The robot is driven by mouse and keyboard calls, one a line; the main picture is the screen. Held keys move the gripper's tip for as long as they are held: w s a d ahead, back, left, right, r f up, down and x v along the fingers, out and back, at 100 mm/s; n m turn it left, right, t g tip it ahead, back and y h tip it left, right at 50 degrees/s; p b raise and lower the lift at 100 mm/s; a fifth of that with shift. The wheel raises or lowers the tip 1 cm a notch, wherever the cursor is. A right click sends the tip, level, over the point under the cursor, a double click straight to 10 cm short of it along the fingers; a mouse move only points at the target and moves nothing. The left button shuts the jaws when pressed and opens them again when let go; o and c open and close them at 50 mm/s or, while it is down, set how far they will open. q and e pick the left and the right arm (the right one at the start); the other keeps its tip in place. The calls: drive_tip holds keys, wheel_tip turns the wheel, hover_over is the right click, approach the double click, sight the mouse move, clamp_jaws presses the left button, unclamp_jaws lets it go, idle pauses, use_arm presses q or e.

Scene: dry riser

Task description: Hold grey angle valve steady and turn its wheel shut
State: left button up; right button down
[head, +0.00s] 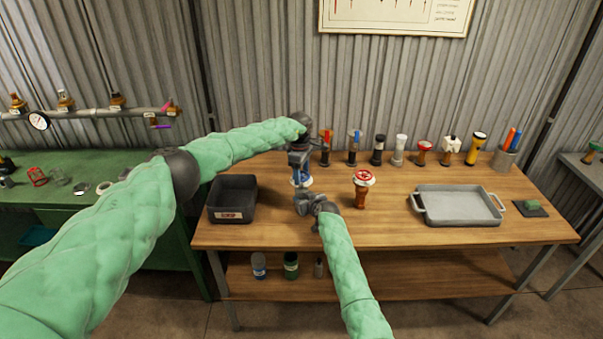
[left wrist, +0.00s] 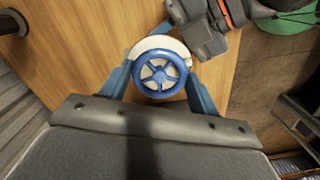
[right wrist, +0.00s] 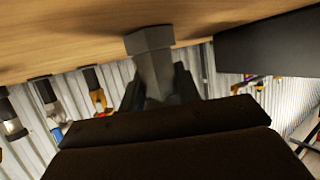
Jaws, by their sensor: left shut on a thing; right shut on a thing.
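The grey angle valve stands on the wooden bench; its blue wheel (head: 302,181) shows in the head view, left of the bench middle. In the left wrist view the spoked blue wheel (left wrist: 160,73) faces the camera above a pale rim. My left gripper (head: 300,172) comes from above, its blue fingers shut on both sides of the wheel. My right gripper (head: 305,198) comes in low from the front, shut on the valve's body. In the right wrist view the grey body (right wrist: 152,62) sits between its dark fingers. Both grippers hide most of the body.
A red-wheeled valve (head: 363,190) stands just right of the grippers. A dark bin (head: 232,215) is at the left, a grey tray (head: 457,222) at the right. Several valves and torch-like items, including a yellow one (head: 475,150), line the back. Bench between red-wheeled valve and tray is clear.

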use_arm(q)
drive_tip(key=shift+w+a+m, duration=0.1)
drive_tip(key=shift+a+m, duration=0.05)
drive_tip(key=shift+m, duration=1.05)
use_arm(e)
drive_tip(key=shift+f, duration=0.1)
use_arm(q)
drive_tip(key=o, duration=1)
drive_tip(key=shift+r, duration=0.1)
wheel_tip(320, 180, up, 12)
drive_tip(key=shift+w+a+f, duration=0.1)
drive_tip(key=shift+w+a, duration=0.05)
